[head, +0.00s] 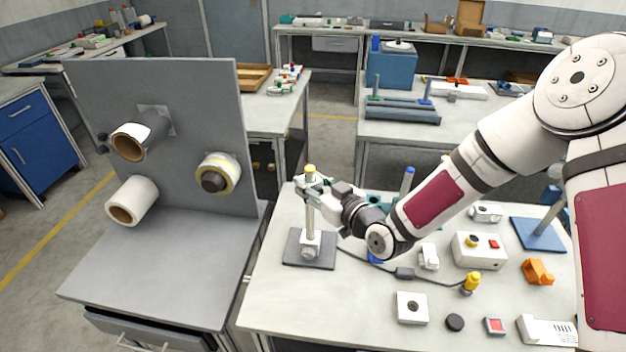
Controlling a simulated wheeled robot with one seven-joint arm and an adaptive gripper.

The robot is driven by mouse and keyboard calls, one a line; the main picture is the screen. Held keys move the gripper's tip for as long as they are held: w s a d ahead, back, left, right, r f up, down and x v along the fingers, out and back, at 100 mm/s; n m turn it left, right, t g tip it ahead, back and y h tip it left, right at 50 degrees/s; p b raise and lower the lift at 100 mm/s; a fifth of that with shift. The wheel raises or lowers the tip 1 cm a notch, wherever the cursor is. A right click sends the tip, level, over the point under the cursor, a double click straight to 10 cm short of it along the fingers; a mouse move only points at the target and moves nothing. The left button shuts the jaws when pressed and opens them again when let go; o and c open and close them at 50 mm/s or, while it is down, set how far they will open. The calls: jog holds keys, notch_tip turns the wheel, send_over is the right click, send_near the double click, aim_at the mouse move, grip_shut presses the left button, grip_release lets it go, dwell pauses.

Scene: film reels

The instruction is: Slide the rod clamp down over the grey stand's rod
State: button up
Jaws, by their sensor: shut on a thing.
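The grey stand (293,253) has a dark square base near the left edge of the front table. Its pale upright rod (311,218) has a yellow tip (310,169). A whitish-grey block (311,241) sits at the rod's foot; I cannot tell if it belongs to the stand. My gripper (312,188) is at the rod's upper part, just below the yellow tip, reaching in from the right. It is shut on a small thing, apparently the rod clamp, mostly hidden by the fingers. I cannot tell how far the clamp encloses the rod.
A blue-tipped post (406,181) stands behind my arm. A blue-based stand (538,234) is at the right. A control box (479,249), a yellow plug (470,283) with a cable and an orange block (538,271) lie rightward. A grey panel with reels (215,110) rises at left.

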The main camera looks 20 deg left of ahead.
jog(key=shift+f+b, duration=0.35)
jog(key=shift+f, duration=0.85)
jog(key=shift+f, duration=0.1)
jog(key=b, duration=0.2)
send_over(313, 233)
jog(key=shift+w+a+f, duration=0.1)
jog(key=shift+f, duration=2.3)
jog(key=shift+f, duration=0.2)
jog(key=shift+f+b, duration=0.65)
jog(key=shift+f, duration=1.65)
jog(key=shift+f, duration=0.1)
jog(key=shift+f+b, duration=0.9)
jog(key=shift+f, duration=1.55)
